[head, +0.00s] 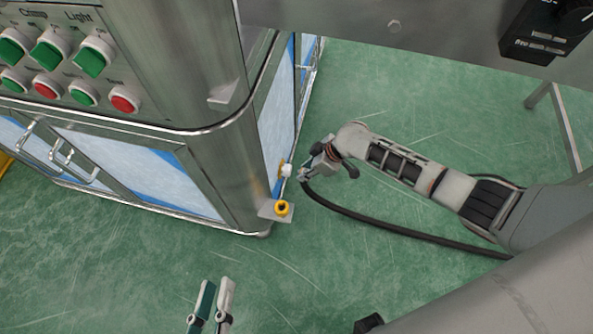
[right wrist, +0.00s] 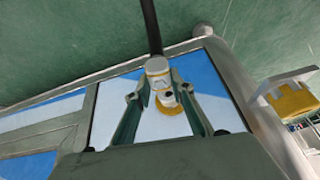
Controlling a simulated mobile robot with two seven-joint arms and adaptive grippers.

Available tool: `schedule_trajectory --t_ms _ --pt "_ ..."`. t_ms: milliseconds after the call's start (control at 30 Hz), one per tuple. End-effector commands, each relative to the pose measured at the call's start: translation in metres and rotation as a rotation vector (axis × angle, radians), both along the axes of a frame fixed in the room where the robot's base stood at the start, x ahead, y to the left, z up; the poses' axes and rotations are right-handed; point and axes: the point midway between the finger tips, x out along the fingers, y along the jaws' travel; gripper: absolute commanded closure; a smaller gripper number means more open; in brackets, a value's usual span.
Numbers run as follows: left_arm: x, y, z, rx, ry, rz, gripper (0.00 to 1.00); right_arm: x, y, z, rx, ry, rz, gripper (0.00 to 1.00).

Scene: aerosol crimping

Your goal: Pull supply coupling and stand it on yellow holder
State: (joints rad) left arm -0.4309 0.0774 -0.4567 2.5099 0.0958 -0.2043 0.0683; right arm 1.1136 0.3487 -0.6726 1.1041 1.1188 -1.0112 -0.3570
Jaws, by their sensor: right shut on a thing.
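The supply coupling (right wrist: 157,68) is a pale grey cylinder with a black hose running off it. My right gripper (head: 305,174) is shut on it, with a finger on each side in the right wrist view (right wrist: 161,82). A yellow and white port (head: 286,170) is on the cabinet's side; its yellow disc (right wrist: 172,106) lies right by the coupling. I cannot tell whether the two still touch. The yellow holder (head: 282,208) is a ring on a metal bracket, empty, below the port; it also shows in the right wrist view (right wrist: 292,101). My left gripper (head: 215,300) is at the bottom, away from these.
The steel cabinet (head: 180,60) with green and red buttons fills the upper left. The black hose (head: 400,229) runs from the coupling to the right under my right arm. Green floor is clear in front of the cabinet. A grey frame crosses the top right.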

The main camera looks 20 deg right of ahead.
Motion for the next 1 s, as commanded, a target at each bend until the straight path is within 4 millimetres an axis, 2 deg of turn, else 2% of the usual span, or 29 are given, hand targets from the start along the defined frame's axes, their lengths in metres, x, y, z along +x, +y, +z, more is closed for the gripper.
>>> schedule_trajectory --t_ms 1000 --pt "0.006 0.000 0.013 0.000 -0.028 0.001 0.81 -0.020 -0.028 0.001 0.002 -0.001 0.000 1.00"
